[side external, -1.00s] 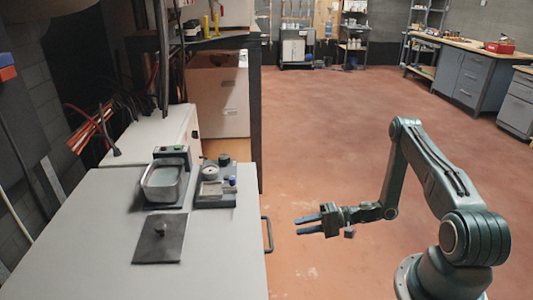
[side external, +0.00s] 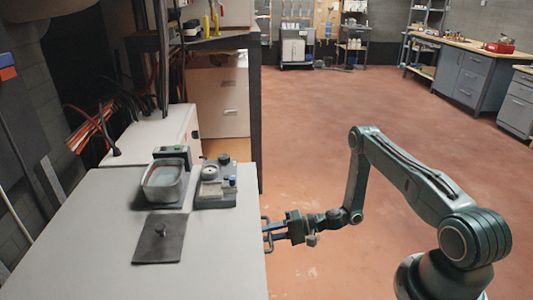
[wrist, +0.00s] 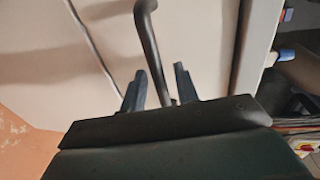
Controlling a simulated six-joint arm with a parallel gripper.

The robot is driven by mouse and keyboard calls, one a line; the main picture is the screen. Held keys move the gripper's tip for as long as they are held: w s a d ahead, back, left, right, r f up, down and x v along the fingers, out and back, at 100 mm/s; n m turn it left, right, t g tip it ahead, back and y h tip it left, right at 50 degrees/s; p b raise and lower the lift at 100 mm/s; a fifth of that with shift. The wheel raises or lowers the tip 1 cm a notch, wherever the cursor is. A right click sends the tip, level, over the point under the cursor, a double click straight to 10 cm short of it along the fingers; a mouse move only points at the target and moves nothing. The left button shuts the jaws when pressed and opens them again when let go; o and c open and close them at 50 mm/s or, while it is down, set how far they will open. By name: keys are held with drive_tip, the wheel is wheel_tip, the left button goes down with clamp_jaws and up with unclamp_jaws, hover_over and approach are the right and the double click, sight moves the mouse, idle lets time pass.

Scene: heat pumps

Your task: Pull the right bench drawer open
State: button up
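The bench (side external: 95,240) has a pale grey top, and its drawer front (wrist: 190,45) fills much of the wrist view. A dark bar handle (wrist: 150,45) stands out from that front. In the side view the handle (side external: 264,222) shows at the bench's right edge. My gripper (wrist: 158,82) is open, with its two blue-grey fingers on either side of the handle bar. In the side view my gripper (side external: 270,234) reaches the handle from the right. I cannot tell whether a finger touches the bar.
The red floor to the right of the bench is clear around my arm.

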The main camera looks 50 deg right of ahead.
drive_tip(key=shift+w+a, duration=0.1)
clamp_jaws()
drive_tip(key=f+v, duration=0.2)
drive_tip(key=v, duration=1.1)
drive_tip(key=shift+s+d+f, duration=0.25)
drive_tip(key=shift+s+d, duration=0.05)
drive_tip(key=shift+d, duration=0.05)
unclamp_jaws()
